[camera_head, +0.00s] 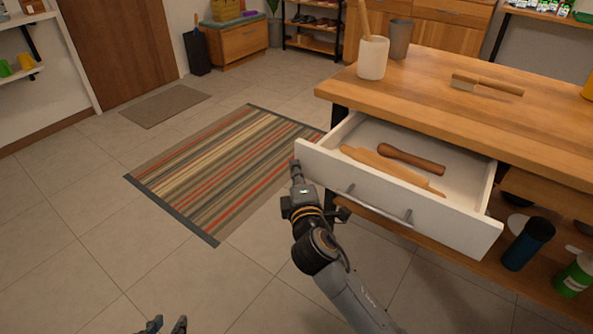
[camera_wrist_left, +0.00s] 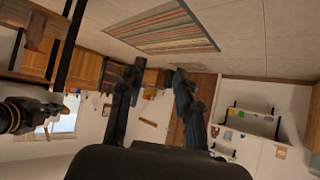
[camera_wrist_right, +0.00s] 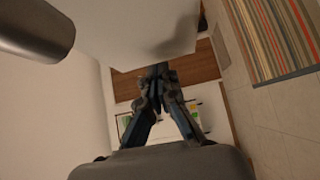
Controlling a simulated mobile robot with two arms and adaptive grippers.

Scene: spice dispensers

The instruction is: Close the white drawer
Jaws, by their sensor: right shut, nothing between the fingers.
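The white drawer (camera_head: 440,220) is pulled out from under the wooden tabletop, its inside visible from above. A grey bar handle (camera_head: 373,207) is on its front; it also shows large in the right wrist view (camera_wrist_right: 35,25). My right gripper (camera_head: 296,172) is shut and empty at the left end of the drawer front. In the right wrist view its fingertips (camera_wrist_right: 158,72) are close to the edge of the white front (camera_wrist_right: 125,30); I cannot tell if they touch. My left gripper (camera_head: 166,326) is open and empty at the bottom edge, away from the drawer; it also shows in the left wrist view (camera_wrist_left: 157,74).
On the tabletop (camera_head: 440,110) are a white cup (camera_head: 373,58), a grey cup (camera_head: 400,38) and a brush (camera_head: 487,85). Bottles (camera_head: 528,243) stand on the shelf below.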

